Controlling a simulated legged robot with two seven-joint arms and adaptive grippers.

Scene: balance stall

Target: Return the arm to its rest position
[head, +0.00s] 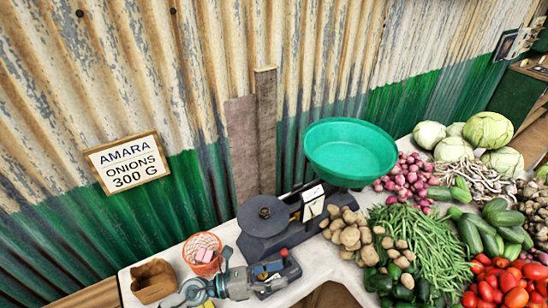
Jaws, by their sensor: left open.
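My left gripper (268,277) is low in the head view, over the front left part of the white-covered table (222,240). It is open, and I see nothing held in it. It is in front of the dark balance scale (268,232), whose green pan (350,152) appears empty. A round weight sits on the scale's left plate. The gripper's small size and overlap with dark parts hide where its fingertips end. My right gripper is not in view.
An orange mesh cup (202,254) with a pink item and a brown pouch (153,281) stand close by on the left. Potatoes (348,237), green beans (425,245), red onions (407,178) and tomatoes crowd the right. A sign (127,162) reads "AMARA ONIONS 300 G" on the corrugated wall.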

